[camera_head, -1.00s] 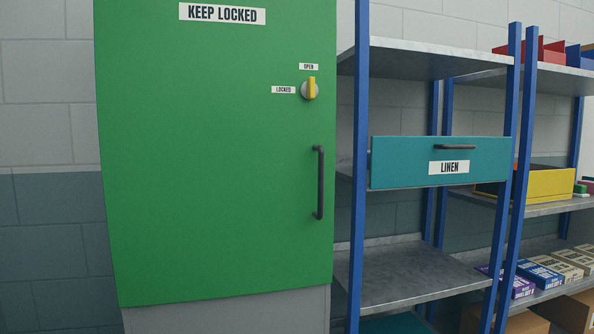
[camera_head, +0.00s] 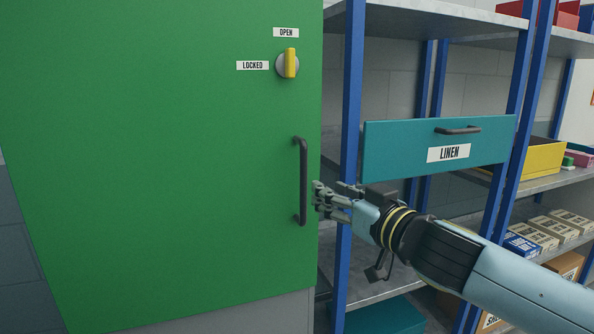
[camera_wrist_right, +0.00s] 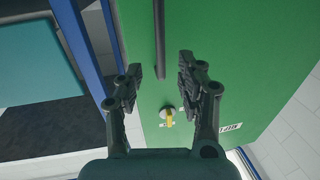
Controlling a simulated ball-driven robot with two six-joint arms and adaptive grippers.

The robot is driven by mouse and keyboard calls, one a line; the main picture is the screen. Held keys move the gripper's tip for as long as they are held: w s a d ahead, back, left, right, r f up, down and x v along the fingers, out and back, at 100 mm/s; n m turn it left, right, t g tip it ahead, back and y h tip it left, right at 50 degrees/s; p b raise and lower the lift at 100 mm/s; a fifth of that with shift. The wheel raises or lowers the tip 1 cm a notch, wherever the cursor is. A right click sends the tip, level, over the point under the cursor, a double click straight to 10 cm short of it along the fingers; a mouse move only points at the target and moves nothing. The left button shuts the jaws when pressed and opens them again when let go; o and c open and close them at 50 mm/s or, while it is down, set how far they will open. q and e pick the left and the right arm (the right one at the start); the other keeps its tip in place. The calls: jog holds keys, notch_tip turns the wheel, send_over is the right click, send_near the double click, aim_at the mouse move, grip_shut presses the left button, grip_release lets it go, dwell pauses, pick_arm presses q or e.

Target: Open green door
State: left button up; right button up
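The green door (camera_head: 150,150) looks shut. It has a dark vertical bar handle (camera_head: 303,181) near its right edge. Above the handle is a round lock with a yellow knob (camera_head: 291,63), standing upright toward the OPEN label. My right gripper (camera_head: 316,196) is just right of the handle's lower half, pointing at it. In the right wrist view the fingers of my right gripper (camera_wrist_right: 159,78) are open. The dark handle (camera_wrist_right: 159,35) lines up with the gap between them; whether it is inside their grasp I cannot tell. The yellow knob (camera_wrist_right: 169,120) also shows there. My left gripper is not in view.
A blue-post metal shelf rack (camera_head: 352,100) stands close to the door's right edge. It holds a teal LINEN drawer (camera_head: 390,152) behind my right arm. A yellow bin (camera_head: 538,160) and small boxes (camera_head: 545,232) are farther right.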

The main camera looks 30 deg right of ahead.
aim_at(305, 180)
jog(key=w, duration=0.1)
jog(key=w+p, duration=0.2)
jog(key=shift+w+r, duration=0.25)
jog(key=shift+w, duration=0.1)
jog(key=w+p, duration=0.1)
jog(key=w, duration=0.1)
jog(key=w+p, duration=0.2)
jog(key=w, duration=0.1)
jog(key=shift+w+d+f, duration=0.1)
jog(key=shift+d+f, duration=0.05)
jog(key=shift+d, duration=0.05)
jog(key=shift+w+f, duration=0.2)
jog(key=shift+w, duration=0.3)
jog(key=shift+c, duration=1.1)
grip_shut()
